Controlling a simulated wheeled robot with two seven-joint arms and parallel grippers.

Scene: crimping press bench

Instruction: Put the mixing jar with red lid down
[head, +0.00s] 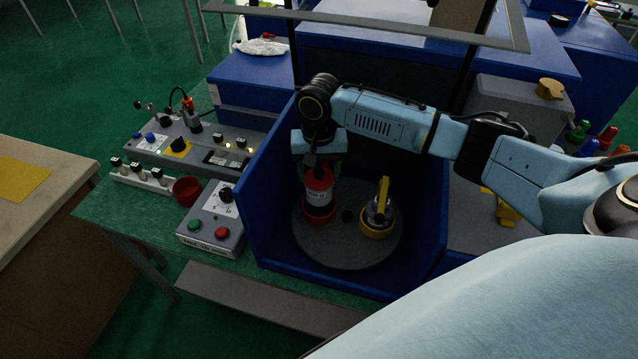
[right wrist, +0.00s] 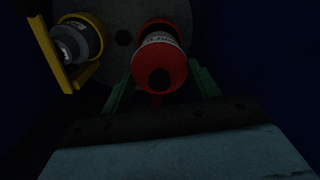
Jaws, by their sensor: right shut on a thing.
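The mixing jar with red lid (head: 319,192) is upright inside the blue press enclosure, over the left part of the round grey plate (head: 350,250). A red ring shows around its foot. My right gripper (head: 319,166) comes down from above and is shut on the jar at its lid. In the right wrist view the jar's red lid (right wrist: 160,68) lies between the green fingers of the gripper (right wrist: 160,85). I cannot tell whether the jar's base touches the plate. My left gripper is not in view.
A yellow-ringed holder with a yellow handle (head: 379,215) stands on the plate right of the jar. The blue enclosure walls (head: 262,225) rise close on both sides. A control box (head: 212,225), a red cup (head: 187,190) and a switch panel (head: 190,145) stand to the left.

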